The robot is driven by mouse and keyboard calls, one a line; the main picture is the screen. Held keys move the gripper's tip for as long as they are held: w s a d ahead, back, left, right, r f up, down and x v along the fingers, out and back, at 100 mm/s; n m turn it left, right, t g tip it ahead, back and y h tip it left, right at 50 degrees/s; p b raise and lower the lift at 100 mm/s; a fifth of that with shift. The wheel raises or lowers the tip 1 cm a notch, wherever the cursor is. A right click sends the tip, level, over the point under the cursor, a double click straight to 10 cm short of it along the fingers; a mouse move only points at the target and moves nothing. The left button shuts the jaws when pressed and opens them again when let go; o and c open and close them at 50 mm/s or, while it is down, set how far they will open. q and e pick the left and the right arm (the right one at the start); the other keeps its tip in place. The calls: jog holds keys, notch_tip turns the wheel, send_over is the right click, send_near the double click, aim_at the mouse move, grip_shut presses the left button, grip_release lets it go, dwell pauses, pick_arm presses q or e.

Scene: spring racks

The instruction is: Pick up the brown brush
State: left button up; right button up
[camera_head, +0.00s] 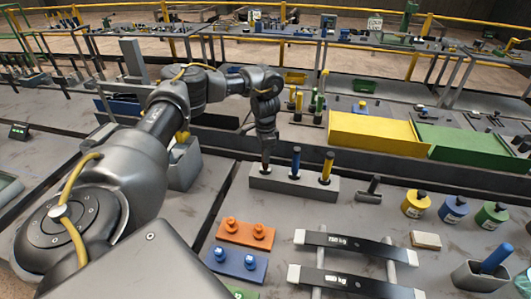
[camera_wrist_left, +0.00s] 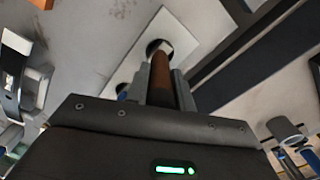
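The brown brush (camera_wrist_left: 161,78) shows in the left wrist view as a brown rod between my left gripper's fingers (camera_wrist_left: 163,85). The fingers lie close along both its sides and look shut on it. Its far end is at the round hole of a pale grey holder block (camera_wrist_left: 180,28); I cannot tell how deep it sits. In the head view my left gripper (camera_head: 266,150) points down over the left end of the holder block (camera_head: 305,188), largely hiding the brush. My right gripper is not in view.
A blue-handled brush (camera_head: 295,160) and a yellow-handled brush (camera_head: 327,167) stand upright in the same block, to the right. An orange plate (camera_head: 245,233) and a blue plate (camera_head: 238,264) lie in front. Yellow (camera_head: 375,132) and green (camera_head: 465,147) bins stand behind.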

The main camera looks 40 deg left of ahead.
pick_arm(q)
jog(key=shift+c, duration=1.3)
jog(key=shift+r, duration=0.1)
